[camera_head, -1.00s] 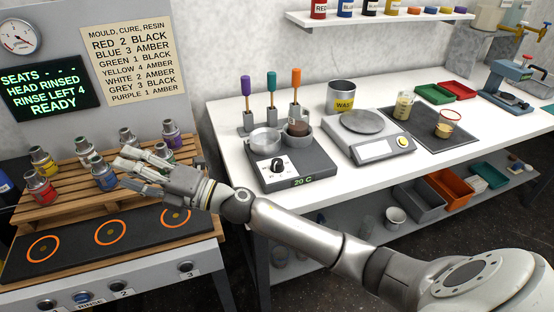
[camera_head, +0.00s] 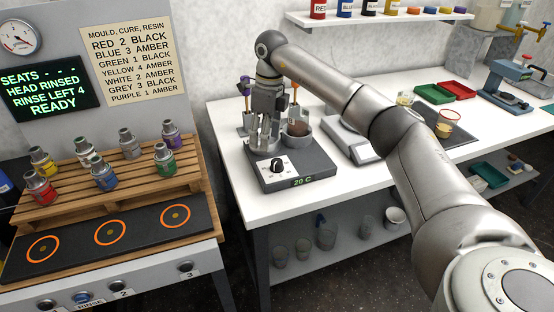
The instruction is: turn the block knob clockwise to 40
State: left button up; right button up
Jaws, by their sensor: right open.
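The block knob (camera_head: 277,166) is a black dial on a white panel at the front of the dark heating block (camera_head: 305,160). The block's display (camera_head: 303,182) reads 20 C. My right gripper (camera_head: 264,149) points down over the block's left part, behind the knob in the picture. Its fingers are open and look empty. It hides most of the grey cup on the block's left side. The other cup (camera_head: 297,137), with brown contents, shows to the right of the gripper. I cannot tell whether the fingers touch anything. My left gripper is not in view.
Tools with coloured handles stand behind my gripper, partly hidden. A scale (camera_head: 350,142) is to the right, partly covered by my right arm. A pallet (camera_head: 128,188) with several small cans stands at the left. The white bench (camera_head: 235,197) is clear in front of the block.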

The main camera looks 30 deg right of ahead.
aim_at(277, 161)
jog(key=shift+g+h, duration=0.3)
jog(key=shift+h, duration=0.1)
jog(key=d+f, duration=0.1)
jog(key=f, duration=0.2)
jog(key=d+f+p, duration=0.1)
jog(key=f, duration=0.2)
jog(key=s+d+f+p, duration=0.1)
jog(key=f, duration=0.2)
jog(key=shift+f, duration=0.15)
jog(key=shift+m, duration=0.3)
jog(key=shift+c, duration=0.2)
jog(key=c, duration=1)
